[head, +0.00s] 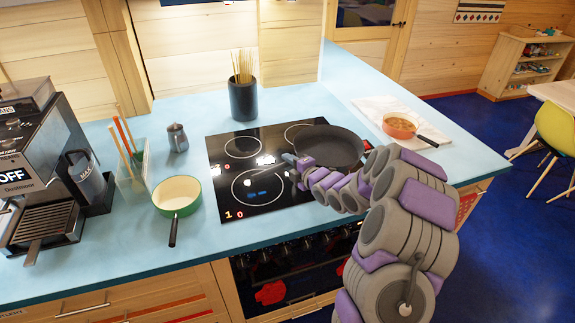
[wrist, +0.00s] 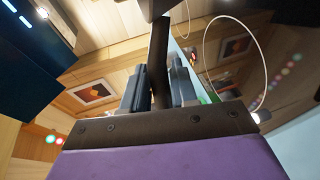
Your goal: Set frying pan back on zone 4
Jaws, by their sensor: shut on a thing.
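The dark frying pan (head: 329,147) is over the right side of the black cooktop (head: 243,197), covering part of the right-hand burners. I cannot tell whether its base touches the glass. My gripper (head: 297,164) is at the pan's left side and is shut on its handle. In the wrist view the dark handle (wrist: 160,62) runs up between the two fingers of my gripper (wrist: 159,85). The lower right burner is mostly hidden by the pan and my arm. Red digits show near the left burners; no zone 4 label is readable.
A green pot (head: 177,197) stands left of the cooktop, handle toward the front. A black holder (head: 243,101) with spaghetti stands behind. A coffee machine (head: 37,170) is at far left. The left burners are clear.

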